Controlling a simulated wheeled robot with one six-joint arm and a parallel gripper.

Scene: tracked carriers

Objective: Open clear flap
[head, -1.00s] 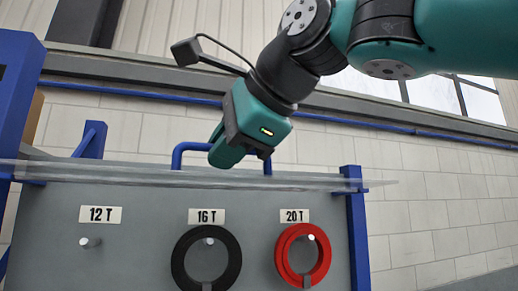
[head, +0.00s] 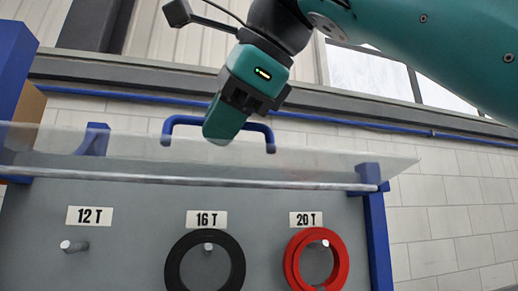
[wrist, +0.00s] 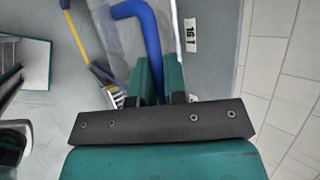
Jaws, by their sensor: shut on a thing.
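The clear flap (head: 330,167) is a see-through panel spanning the top of a grey board, and its broad face shows at a slant above a pale lower edge. A blue bar handle (head: 180,121) is fixed to it. My gripper (head: 222,132) is at the middle of this handle, shut on it; its fingers hide part of the bar. In the wrist view, the blue handle (wrist: 147,35) runs down between my gripper's fingers (wrist: 160,72), with the clear flap (wrist: 110,30) beside it.
Below the flap, the grey board (head: 130,265) has a bare 12 T peg (head: 75,247), a black ring (head: 177,265) and a red ring (head: 340,265) on pegs. Blue posts (head: 376,230) stand at the sides. A white block wall (head: 450,210) is behind.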

